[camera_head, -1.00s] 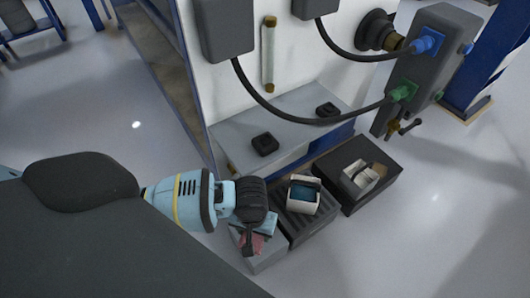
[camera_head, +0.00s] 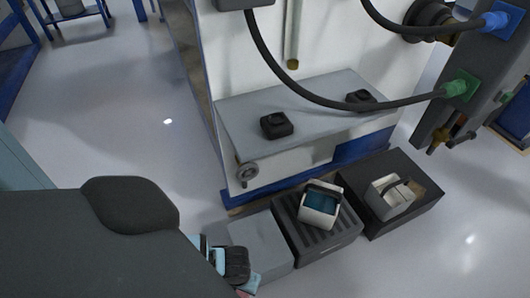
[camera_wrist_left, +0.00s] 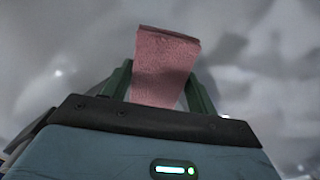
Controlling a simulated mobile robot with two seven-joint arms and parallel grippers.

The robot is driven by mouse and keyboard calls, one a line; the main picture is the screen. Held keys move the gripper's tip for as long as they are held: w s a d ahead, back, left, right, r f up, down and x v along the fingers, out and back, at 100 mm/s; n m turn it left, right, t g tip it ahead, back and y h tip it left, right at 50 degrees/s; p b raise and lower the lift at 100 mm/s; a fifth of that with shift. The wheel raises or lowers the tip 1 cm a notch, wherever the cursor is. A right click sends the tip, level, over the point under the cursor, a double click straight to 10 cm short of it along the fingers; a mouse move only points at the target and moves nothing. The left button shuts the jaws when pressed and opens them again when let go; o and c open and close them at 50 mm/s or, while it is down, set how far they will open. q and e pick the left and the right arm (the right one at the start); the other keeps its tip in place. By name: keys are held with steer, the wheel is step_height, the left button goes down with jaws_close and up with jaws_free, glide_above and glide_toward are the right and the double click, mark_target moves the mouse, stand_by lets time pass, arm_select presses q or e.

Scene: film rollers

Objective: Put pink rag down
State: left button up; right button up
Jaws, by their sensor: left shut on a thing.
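The pink rag (camera_wrist_left: 166,66) stands up between the two dark green fingers of my left gripper (camera_wrist_left: 158,90) in the left wrist view. The gripper is shut on it. In the head view my left gripper (camera_head: 247,282) is low at the bottom edge, just in front of the grey box (camera_head: 262,243). Only a small pink bit of the rag (camera_head: 243,294) shows there, and the rest is cut off or hidden. The visible top of the grey box is bare. My right gripper is not in view.
A black ribbed box (camera_head: 318,236) holding a white-and-blue container and a dark box (camera_head: 408,208) with a white container stand to the right of the grey box. A machine with a grey ledge (camera_head: 315,112) is behind. Open floor (camera_head: 440,265) lies at the front right.

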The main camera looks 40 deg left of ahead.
arm_select(q)
steer(key=shift+f, duration=0.1)
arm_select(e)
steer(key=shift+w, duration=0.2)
